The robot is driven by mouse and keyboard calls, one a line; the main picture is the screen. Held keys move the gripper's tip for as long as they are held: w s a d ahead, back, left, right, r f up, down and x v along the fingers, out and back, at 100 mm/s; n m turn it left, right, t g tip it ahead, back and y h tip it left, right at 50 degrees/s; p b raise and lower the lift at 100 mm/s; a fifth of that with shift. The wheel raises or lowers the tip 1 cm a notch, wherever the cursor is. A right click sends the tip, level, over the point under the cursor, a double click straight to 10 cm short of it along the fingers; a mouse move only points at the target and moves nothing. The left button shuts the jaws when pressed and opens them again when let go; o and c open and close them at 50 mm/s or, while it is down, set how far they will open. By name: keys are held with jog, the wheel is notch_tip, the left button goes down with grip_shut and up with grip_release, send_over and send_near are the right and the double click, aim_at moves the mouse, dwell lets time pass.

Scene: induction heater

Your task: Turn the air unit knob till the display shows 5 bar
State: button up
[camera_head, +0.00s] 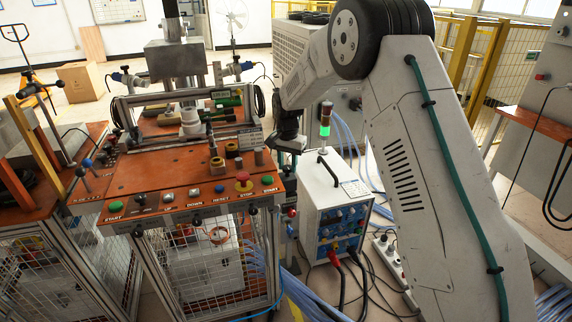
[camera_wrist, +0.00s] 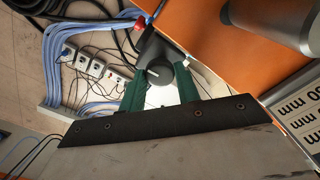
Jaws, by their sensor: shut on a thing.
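In the wrist view, the air unit knob (camera_wrist: 159,73) is a round black cap with a short white mark on its face. The two dark green fingers of my gripper (camera_wrist: 160,86) sit on either side of the knob and are shut on it. In the head view, my gripper (camera_head: 290,146) is at the right side of the orange-topped workbench. The knob is hidden there by my arm. I cannot make out the pressure display or its reading in either view.
The orange workbench (camera_head: 190,181) carries a row of buttons along its front. A white power box (camera_head: 323,190) with a black handle stands just right of my gripper. Cables and a power strip (camera_wrist: 96,68) lie on the floor below.

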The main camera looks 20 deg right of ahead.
aim_at(287, 167)
jog(key=shift+m, duration=0.4)
jog(key=o, duration=1)
jog(key=shift+c, duration=0.2)
jog(key=shift+r, duration=0.1)
notch_tip(287, 167, up, 8)
jog(key=shift+f, duration=0.15)
